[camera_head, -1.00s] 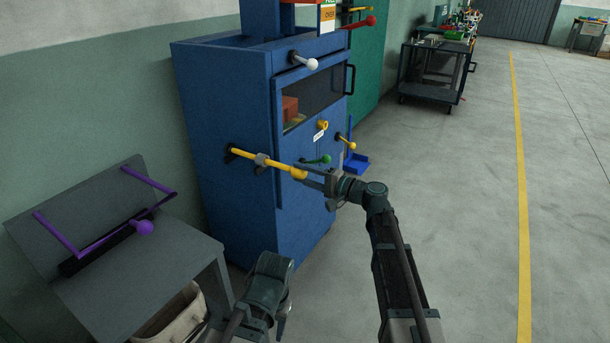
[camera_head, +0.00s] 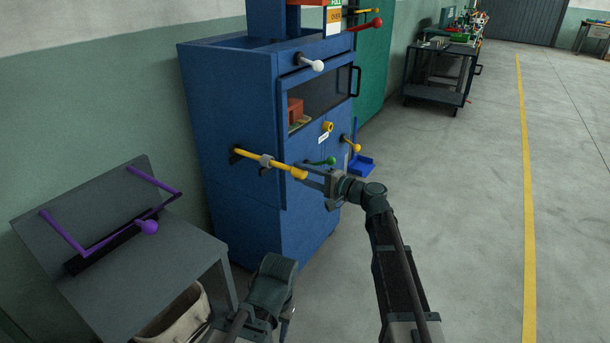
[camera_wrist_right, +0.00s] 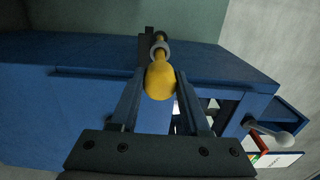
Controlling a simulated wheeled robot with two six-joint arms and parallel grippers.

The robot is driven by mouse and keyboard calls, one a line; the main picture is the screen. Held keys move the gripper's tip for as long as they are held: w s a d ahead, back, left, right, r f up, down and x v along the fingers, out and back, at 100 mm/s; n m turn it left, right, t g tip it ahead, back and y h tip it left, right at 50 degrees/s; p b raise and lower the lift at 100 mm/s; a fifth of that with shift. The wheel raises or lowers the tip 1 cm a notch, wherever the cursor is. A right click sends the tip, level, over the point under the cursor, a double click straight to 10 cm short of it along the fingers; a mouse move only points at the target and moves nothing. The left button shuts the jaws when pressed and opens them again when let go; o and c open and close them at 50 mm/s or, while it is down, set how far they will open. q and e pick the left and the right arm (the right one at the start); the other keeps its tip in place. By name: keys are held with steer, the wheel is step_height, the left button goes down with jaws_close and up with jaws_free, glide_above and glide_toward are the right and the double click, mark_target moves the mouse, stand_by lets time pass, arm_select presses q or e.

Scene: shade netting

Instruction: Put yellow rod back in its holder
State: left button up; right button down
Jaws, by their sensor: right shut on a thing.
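The yellow rod (camera_head: 283,167) runs level along the side of the blue cabinet (camera_head: 232,110). It passes through a grey collar (camera_head: 265,161), and its far end meets a dark mount (camera_head: 236,155) on the cabinet. My right gripper (camera_head: 306,175) is shut on the rod's thick near end. In the right wrist view, the yellow end (camera_wrist_right: 160,82) sits between the two fingers, with the collar and mount in line beyond it. Whether the rod is fully seated in the mount cannot be told. Part of my left arm shows at the bottom, but its fingers do not.
Green (camera_head: 329,161) and white (camera_head: 317,65) knobbed levers project from the cabinet near my right arm. A grey bench (camera_head: 180,265) with a purple-handled frame (camera_head: 147,227) stands at left. Open floor (camera_head: 465,220) lies to the right.

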mark_target(287, 166)
steer(key=shift+x, duration=1)
steer(key=shift+w+a, duration=0.2)
steer(key=shift+a, duration=0.1)
steer(key=shift+w+a, duration=0.25)
steer(key=shift+a, duration=0.1)
stand_by(0.5)
steer(key=shift+w+a, duration=0.4)
steer(key=shift+a, duration=0.2)
steer(key=shift+w+a, duration=0.2)
steer(key=shift+a, duration=0.1)
stand_by(0.4)
steer(key=shift+w+a, duration=0.4)
steer(key=shift+a, duration=0.2)
steer(key=shift+w+a, duration=0.3)
steer(key=shift+a, duration=0.1)
stand_by(0.4)
